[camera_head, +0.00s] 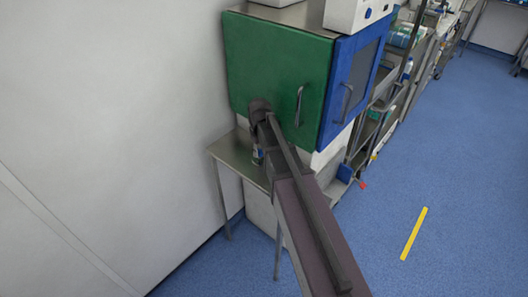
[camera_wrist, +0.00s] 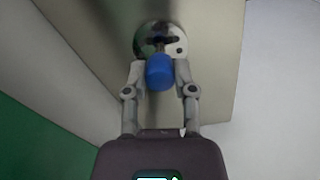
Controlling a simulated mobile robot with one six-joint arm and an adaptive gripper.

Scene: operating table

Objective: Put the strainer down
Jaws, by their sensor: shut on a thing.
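In the wrist view, my gripper (camera_wrist: 160,78) is shut on the blue handle of the strainer (camera_wrist: 160,72). The strainer's round, shiny metal end (camera_wrist: 151,36) shows just beyond the fingertips, against a pale grey-beige surface. I cannot tell whether it touches that surface. In the head view, my arm reaches toward the small metal table (camera_head: 232,150) below the green cabinet. The gripper end is mostly hidden behind my arm there, and the strainer cannot be made out clearly.
The green cabinet (camera_head: 270,75) with a blue door (camera_head: 352,85) stands close above the small table. A white wall (camera_head: 110,110) is at the left. Shelving with bottles (camera_head: 405,70) runs along the right. The blue floor (camera_head: 450,160) is open at the right, with a yellow strip (camera_head: 413,234).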

